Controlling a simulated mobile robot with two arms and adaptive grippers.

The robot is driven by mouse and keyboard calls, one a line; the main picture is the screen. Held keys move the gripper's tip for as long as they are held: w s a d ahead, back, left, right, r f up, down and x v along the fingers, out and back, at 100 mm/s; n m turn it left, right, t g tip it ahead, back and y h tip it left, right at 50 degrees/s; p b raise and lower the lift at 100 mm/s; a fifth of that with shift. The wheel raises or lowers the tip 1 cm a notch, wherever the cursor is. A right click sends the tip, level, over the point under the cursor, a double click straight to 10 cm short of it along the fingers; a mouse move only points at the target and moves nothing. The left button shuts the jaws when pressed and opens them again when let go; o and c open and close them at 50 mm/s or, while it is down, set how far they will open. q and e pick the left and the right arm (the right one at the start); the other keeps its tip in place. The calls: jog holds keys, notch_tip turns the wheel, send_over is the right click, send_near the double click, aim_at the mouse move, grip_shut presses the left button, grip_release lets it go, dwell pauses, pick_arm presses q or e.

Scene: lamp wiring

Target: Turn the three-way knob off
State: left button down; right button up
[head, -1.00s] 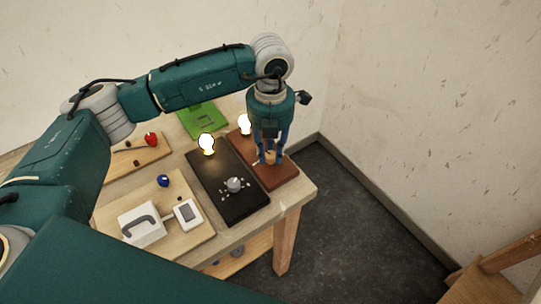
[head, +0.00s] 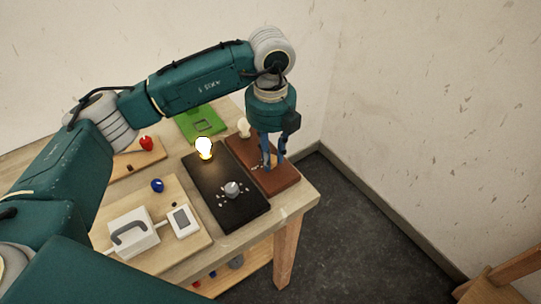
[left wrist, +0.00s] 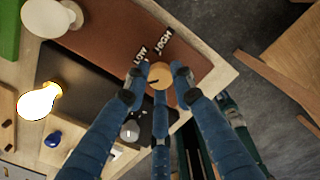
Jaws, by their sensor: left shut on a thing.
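The three-way knob (left wrist: 159,73) is a round tan knob with a dark pointer line, on the brown board (left wrist: 118,32). White labels reading LOW and HIGH show beside it in the left wrist view. My left gripper (head: 271,164) points down over the brown board (head: 283,180), its blue fingers shut around the knob; it also shows in the left wrist view (left wrist: 160,80). In the head view the fingers mostly hide the knob. The brown board's bulb (head: 243,128) is unlit. My right gripper is not in view.
The black board (head: 240,208) beside it carries a lit bulb (head: 204,147) and a grey knob (head: 232,189). A green board (head: 200,124) lies behind. The table's right edge is close to the brown board.

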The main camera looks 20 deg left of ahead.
pick_arm(q)
jog(key=shift+w+r, duration=0.15)
dwell(0.3)
jog(key=c, duration=1.5)
grip_release()
jog(key=shift+o, duration=0.2)
notch_tip(320, 180, up, 12)
